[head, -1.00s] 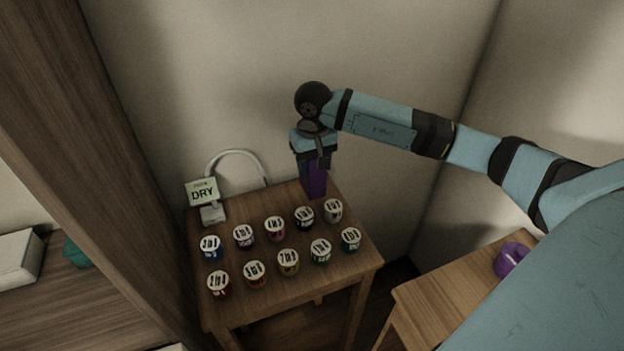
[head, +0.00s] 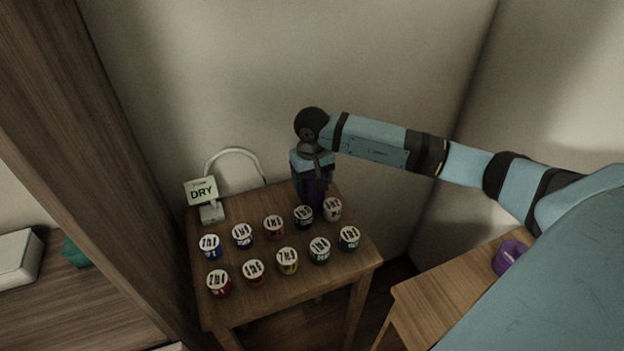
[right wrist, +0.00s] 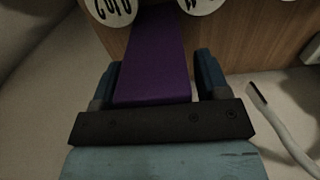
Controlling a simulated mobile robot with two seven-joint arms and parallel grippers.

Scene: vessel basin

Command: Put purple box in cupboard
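The purple box (head: 316,190) stands upright at the back corner of a small wooden table (head: 324,285), behind rows of labelled jars. My right gripper (head: 312,184) is lowered over it from above. In the right wrist view the purple box (right wrist: 152,62) lies between the two fingers of my right gripper (right wrist: 157,62), with a narrow gap visible at the right finger. The fingers look open around it. A tall wooden panel (head: 95,150) with shelving stands at the left, possibly the cupboard. My left gripper is not in view.
Several lidded jars (head: 287,260) fill the table in front of the box. A DRY sign (head: 201,191) and a pale curved tube (head: 236,152) stand at its back left. A purple round object (head: 508,257) sits on another wooden surface (head: 440,300) at right. Walls close in behind.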

